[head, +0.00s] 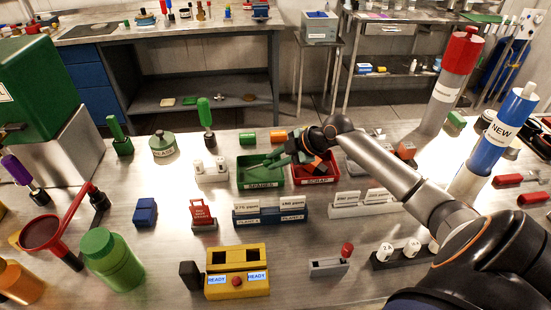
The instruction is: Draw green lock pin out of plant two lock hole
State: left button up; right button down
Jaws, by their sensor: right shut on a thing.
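My right gripper (291,152) reaches in from the right to the back of the green SPARES tray (262,186). It is shut on a small green piece (274,158) at the tray; its fingers and arm cover part of it, and I cannot tell for certain that it is the green lock pin. A dark blue block (270,221) with plant 1 and plant 2 labels and white ppm cards stands in front of the tray. I cannot make out a lock hole. My left gripper is not in view.
The red SCRAP tray (317,181) adjoins the green tray. A yellow box (237,286) with two READY displays and a red button stands in front. A green jar (112,260) and red funnel (42,233) stand left. Tall blue-white (497,135) and red-grey (452,75) cylinders stand right.

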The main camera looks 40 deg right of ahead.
jog(key=c, duration=0.7)
grip_release()
jog(key=shift+o, duration=0.2)
jog(key=v, duration=1.2)
jog(key=shift+s+r+b, duration=0.15)
jog(key=shift+r+b, duration=0.1)
jog(key=shift+b, duration=0.05)
